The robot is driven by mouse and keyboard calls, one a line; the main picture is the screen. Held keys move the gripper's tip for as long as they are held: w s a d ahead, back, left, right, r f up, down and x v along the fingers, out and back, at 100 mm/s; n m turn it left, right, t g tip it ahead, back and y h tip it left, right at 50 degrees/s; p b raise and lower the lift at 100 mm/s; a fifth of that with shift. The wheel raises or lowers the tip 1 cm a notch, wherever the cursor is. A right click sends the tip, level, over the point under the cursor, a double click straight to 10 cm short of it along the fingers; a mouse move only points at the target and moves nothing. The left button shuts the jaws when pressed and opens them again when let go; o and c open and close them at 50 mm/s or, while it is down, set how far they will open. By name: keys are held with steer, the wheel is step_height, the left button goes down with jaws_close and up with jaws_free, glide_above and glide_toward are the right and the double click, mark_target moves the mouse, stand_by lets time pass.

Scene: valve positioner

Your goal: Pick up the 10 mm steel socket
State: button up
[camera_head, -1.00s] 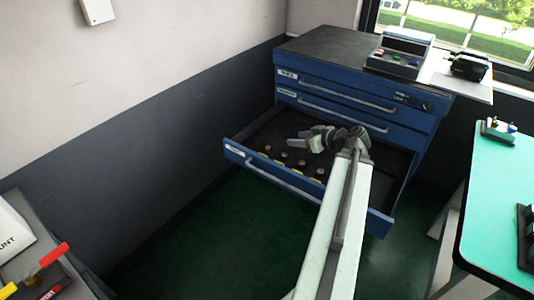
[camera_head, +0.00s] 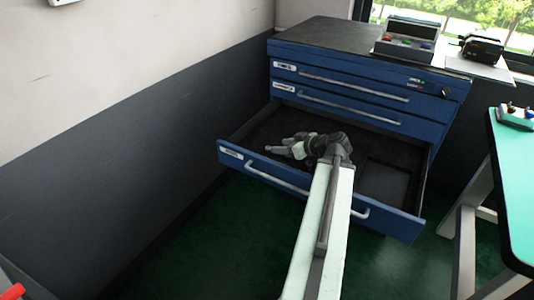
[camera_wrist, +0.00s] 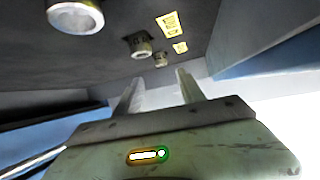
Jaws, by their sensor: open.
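My gripper (camera_head: 271,151) is inside the open bottom drawer (camera_head: 290,180) of the blue cabinet. In the wrist view its two fingers (camera_wrist: 159,77) are apart with nothing between them. Three steel sockets show in the wrist view: a large one (camera_wrist: 76,17) at upper left, a medium one (camera_wrist: 142,46), and a small one (camera_wrist: 161,60) just beyond the gap between the fingertips. Yellow labels (camera_wrist: 171,23) lie beside them, too blurred to read, so I cannot tell which socket is the 10 mm one. No socket is distinguishable in the head view now.
A green-topped table (camera_head: 515,180) is at the right. The floor left of the drawer is clear.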

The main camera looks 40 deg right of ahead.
mark_target(268, 151)
steer(key=shift+x, duration=0.8)
steer(key=b+x, duration=0.1)
steer(key=x, duration=0.1)
steer(key=b+x, duration=0.2)
steer(key=shift+w+a+f, duration=0.1)
steer(key=shift+a+f, duration=0.05)
steer(key=shift+f, duration=0.4)
steer(key=shift+w, duration=0.25)
steer(key=shift+r, duration=0.1)
jaws_close()
